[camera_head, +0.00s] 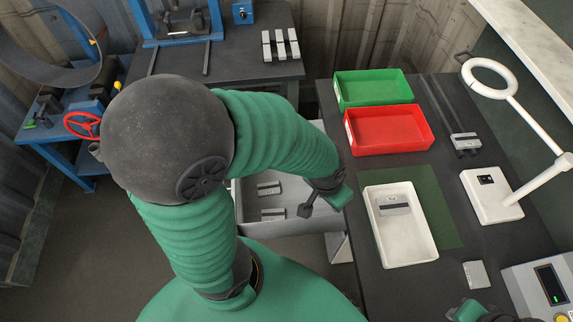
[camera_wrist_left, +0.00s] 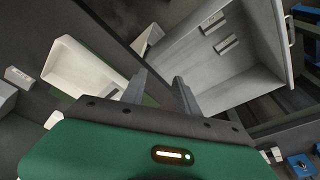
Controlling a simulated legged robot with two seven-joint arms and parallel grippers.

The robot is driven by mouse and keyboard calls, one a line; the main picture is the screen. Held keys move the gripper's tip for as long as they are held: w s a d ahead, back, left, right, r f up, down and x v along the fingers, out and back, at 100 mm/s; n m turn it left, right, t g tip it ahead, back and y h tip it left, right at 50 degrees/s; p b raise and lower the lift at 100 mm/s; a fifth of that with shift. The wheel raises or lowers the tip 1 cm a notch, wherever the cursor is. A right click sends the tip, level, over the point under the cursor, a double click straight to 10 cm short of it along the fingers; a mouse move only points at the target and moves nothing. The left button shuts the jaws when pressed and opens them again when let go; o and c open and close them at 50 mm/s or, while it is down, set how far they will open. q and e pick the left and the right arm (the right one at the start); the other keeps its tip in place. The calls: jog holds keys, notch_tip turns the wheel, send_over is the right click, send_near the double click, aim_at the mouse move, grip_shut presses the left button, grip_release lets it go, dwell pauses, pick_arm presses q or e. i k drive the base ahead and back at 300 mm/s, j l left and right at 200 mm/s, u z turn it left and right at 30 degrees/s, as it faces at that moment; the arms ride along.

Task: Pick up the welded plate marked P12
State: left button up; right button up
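Two small grey welded plates lie in the open grey drawer, an upper plate (camera_head: 268,188) and a lower plate (camera_head: 273,213). They also show in the left wrist view as one plate (camera_wrist_left: 212,22) and another plate (camera_wrist_left: 226,43). Both bear small marks that I cannot read, so I cannot tell which is P12. Another plate (camera_head: 394,207) lies in the white tray (camera_head: 408,247). My left gripper (camera_head: 306,210) is above the drawer's right side; in the wrist view its two fingers (camera_wrist_left: 159,88) are apart and empty. My right gripper (camera_head: 478,312) is partly cut off at the bottom edge.
A green bin (camera_head: 373,87) and a red bin (camera_head: 390,130) stand at the back of the dark bench. A ring lamp (camera_head: 490,77) and a device with a display (camera_head: 545,283) stand at the right. Several plates (camera_head: 281,44) sit on the rear table.

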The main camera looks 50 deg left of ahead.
aim_at(267, 215)
jog(key=l+u, duration=0.15)
jog(key=u, duration=0.3)
jog(key=k+u, duration=0.1)
jog(key=u, duration=0.35)
jog(key=k+l+u, duration=0.1)
jog(key=u, duration=0.35)
jog(key=k+l+u, duration=0.1)
jog(key=u, duration=0.35)
jog(key=i+j+u, duration=0.4)
jog(key=i+j, duration=0.15)
jog(key=i, duration=0.05)
